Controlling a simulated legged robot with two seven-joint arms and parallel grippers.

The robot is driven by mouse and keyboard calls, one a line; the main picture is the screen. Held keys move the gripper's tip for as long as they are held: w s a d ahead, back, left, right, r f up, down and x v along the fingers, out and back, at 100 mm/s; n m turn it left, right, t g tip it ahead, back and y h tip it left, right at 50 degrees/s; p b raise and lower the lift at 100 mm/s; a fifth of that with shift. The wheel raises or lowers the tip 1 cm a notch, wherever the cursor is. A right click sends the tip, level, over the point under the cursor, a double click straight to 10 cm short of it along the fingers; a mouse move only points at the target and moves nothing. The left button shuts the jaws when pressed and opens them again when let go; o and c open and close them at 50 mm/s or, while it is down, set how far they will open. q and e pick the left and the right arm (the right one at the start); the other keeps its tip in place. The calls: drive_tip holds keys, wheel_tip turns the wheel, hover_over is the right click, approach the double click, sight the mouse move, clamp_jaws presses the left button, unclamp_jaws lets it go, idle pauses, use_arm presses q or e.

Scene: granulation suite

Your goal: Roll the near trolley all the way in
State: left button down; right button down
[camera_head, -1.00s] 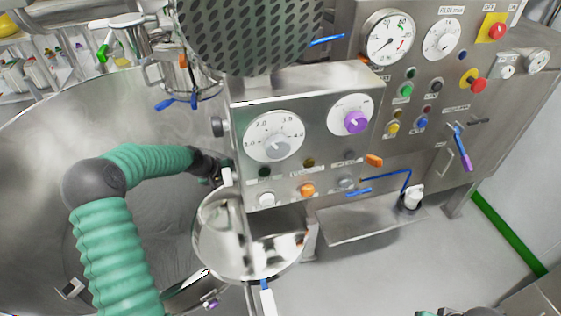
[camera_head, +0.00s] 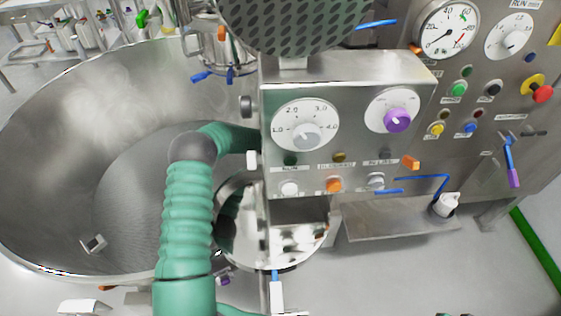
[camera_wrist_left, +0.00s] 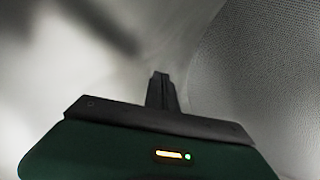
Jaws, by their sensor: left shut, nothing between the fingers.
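A large round steel bowl (camera_head: 55,170) fills the left of the head view; it may be part of the near trolley, but no trolley frame, wheels or handle can be made out for certain. My green left arm rises from the bottom in front of the bowl's right side and bends right behind the control box. In the head view the left gripper is hidden behind that box. In the left wrist view the left gripper (camera_wrist_left: 161,77) is shut and empty, close to blurred grey surfaces. My right gripper is not in view.
The steel control box (camera_head: 350,100) with dials and buttons stands right of the bowl. A smaller round steel vessel (camera_head: 290,250) sits below it. A steel shelf (camera_head: 400,222) is at right. Grey floor (camera_head: 450,280) shows clear at lower right.

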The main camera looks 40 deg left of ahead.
use_arm(q)
drive_tip(key=shift+w+d+f, duration=0.1)
drive_tip(key=shift+w+d, duration=0.1)
drive_tip(key=shift+d, duration=0.1)
drive_tip(key=shift+f, duration=0.1)
